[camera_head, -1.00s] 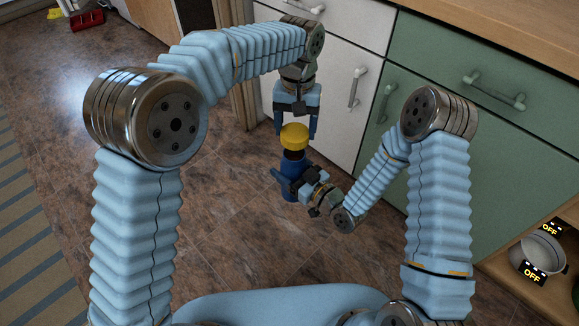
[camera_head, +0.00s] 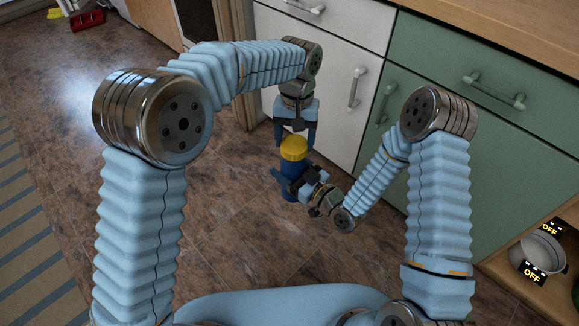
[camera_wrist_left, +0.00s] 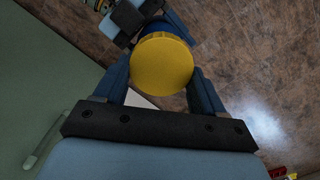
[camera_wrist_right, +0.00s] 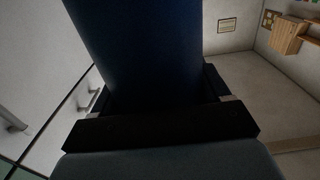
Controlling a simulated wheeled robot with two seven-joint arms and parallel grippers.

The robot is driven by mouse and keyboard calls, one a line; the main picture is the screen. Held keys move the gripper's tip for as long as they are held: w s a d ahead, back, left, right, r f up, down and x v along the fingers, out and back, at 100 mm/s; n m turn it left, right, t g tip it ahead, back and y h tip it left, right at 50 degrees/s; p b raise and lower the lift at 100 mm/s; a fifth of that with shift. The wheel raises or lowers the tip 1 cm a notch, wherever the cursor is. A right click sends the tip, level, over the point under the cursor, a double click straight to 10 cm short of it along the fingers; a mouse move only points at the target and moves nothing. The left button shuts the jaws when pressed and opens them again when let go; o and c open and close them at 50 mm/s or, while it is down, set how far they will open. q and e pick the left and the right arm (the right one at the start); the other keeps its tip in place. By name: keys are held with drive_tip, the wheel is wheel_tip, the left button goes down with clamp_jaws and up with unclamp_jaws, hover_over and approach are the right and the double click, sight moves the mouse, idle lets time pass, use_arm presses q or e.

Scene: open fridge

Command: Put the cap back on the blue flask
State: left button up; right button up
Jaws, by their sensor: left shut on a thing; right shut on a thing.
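The blue flask (camera_head: 291,188) stands upright in mid-air in the head view. My right gripper (camera_head: 298,182) is shut around its body from the right. The flask's blue side fills the middle of the right wrist view (camera_wrist_right: 138,45). The yellow cap (camera_head: 293,147) is at the flask's top, in line with it, with no dark neck showing between them. My left gripper (camera_head: 295,137) points down from above and is shut on the cap. In the left wrist view the round cap top (camera_wrist_left: 162,63) lies between the two fingers. Whether the cap is fully seated is hidden.
White cabinet fronts (camera_head: 335,85) stand close behind the grippers, with green ones (camera_head: 450,150) to the right. A shelf with a pot (camera_head: 538,252) is at lower right. The brown tiled floor (camera_head: 225,225) around the flask is clear.

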sight(293, 171)
use_arm(q)
drive_tip(key=shift+r, duration=0.2)
drive_tip(key=shift+f, duration=0.1)
drive_tip(key=shift+f, duration=0.85)
drive_tip(key=shift+f, duration=0.55)
idle(0.3)
